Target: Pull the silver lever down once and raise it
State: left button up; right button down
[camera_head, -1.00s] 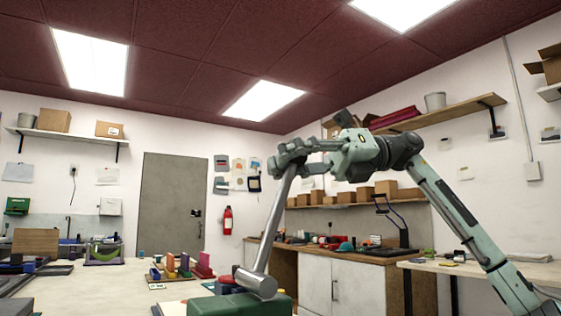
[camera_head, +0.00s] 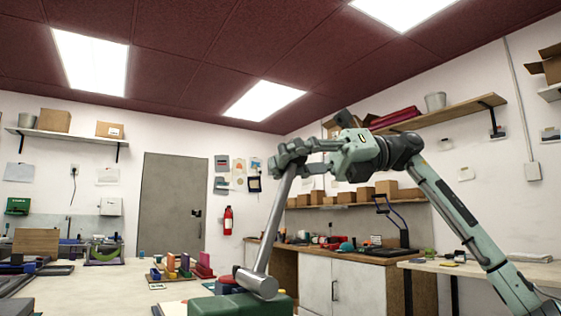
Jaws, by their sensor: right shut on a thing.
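The silver lever (camera_head: 272,225) rises from a cylindrical silver hub (camera_head: 256,283) on top of a green machine (camera_head: 238,306) at the bottom centre. The lever stands raised, tilted a little to the right at its top. My right gripper (camera_head: 290,153) is shut on the lever's upper end, and its fingers hide that end. My right arm reaches in from the right side. The lower part of the green machine is cut off by the frame's bottom edge. My left gripper is not in view.
A pale table (camera_head: 110,288) holds colored blocks (camera_head: 180,268) left of the machine. A wooden cabinet (camera_head: 345,283) stands behind at the right, with a white side table (camera_head: 490,270) beside it. The air around the lever looks clear.

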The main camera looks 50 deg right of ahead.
jog(key=shift+s+a+f, duration=0.1)
jog(key=shift+a+f, duration=0.05)
jog(key=shift+f, duration=0.1)
jog(key=c, duration=1.1)
grip_release()
jog(key=shift+r, duration=0.15)
jog(key=shift+o, duration=0.2)
jog(key=v, duration=1.2)
jog(key=shift+c, duration=0.2)
